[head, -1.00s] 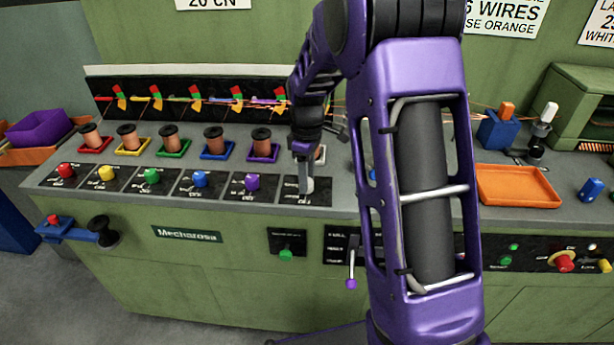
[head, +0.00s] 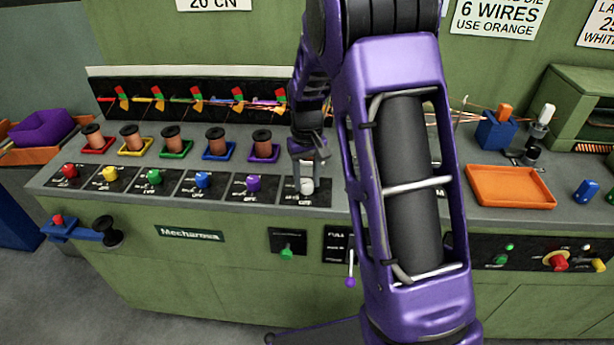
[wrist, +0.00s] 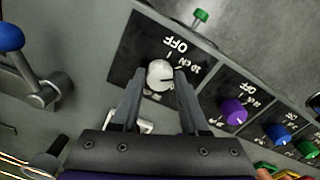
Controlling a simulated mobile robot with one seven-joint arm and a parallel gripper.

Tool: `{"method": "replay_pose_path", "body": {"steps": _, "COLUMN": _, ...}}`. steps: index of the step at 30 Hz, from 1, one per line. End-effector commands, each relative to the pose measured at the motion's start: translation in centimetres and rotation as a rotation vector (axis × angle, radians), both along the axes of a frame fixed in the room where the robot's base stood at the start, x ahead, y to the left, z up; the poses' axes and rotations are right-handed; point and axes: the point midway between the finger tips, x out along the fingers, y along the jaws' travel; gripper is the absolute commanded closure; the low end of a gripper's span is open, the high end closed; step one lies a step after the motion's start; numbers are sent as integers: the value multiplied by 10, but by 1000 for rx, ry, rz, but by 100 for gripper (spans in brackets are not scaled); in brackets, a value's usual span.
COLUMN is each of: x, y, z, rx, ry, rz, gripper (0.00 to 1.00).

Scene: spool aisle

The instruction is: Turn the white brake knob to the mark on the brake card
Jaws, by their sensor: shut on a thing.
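The white brake knob (wrist: 160,73) sits on a black dial plate at the right end of the knob row. A dark line shows on it; I cannot tell exactly which mark it points at. The plate has OFF and CN lettering. My gripper (wrist: 154,88) is shut on the knob, one finger at each side. In the head view my gripper (head: 306,184) comes down on the knob (head: 307,186), partly covering it. A white card reading 20 CN (head: 200,3) hangs on the wall, its top cut off.
Purple (head: 253,182), blue (head: 203,180), green, yellow and red knobs stand in line to the left. Copper spools (head: 262,143) stand behind them. In the wrist view a blue-balled lever (wrist: 10,38) is close by. An orange tray (head: 510,187) lies to the right.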

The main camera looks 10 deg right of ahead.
Motion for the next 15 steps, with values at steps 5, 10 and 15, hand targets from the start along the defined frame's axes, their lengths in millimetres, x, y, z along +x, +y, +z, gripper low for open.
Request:
{"method": "replay_pose_path", "body": {"steps": 5, "x": 1, "y": 0, "z": 2, "rx": 0, "ry": -2, "rz": -166, "gripper": 100}}
{"method": "replay_pose_path", "body": {"steps": 10, "x": 1, "y": 1, "z": 2, "rx": 0, "ry": -1, "rz": -327, "gripper": 100}}
{"method": "replay_pose_path", "body": {"steps": 15, "x": 1, "y": 1, "z": 2, "rx": 0, "ry": -1, "rz": -487, "gripper": 100}}
